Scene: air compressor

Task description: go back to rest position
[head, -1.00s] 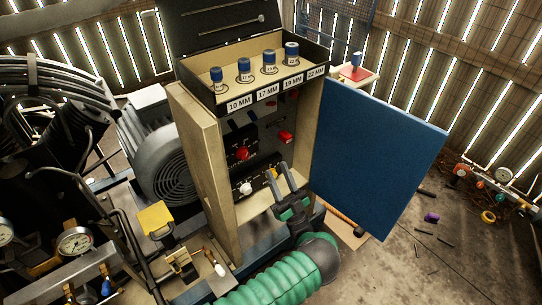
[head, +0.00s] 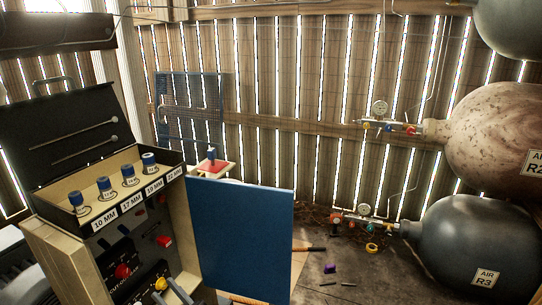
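My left gripper (head: 170,291) shows only at the bottom edge, in front of the control box. Its fingertips look apart with nothing seen between them; the rest of it is cut off by the frame. The control box (head: 65,262) stands at lower left with its blue door (head: 241,240) swung open to the right. Red knobs (head: 123,271) and a yellow part (head: 160,284) show inside. My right gripper is not in view.
A tray (head: 70,221) on the box holds several blue-topped sockets, labelled in millimetres. Large air tanks (head: 478,250) with gauges and valves stand at right. A hammer (head: 309,249) and small items lie on the floor. Slatted walls close the back.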

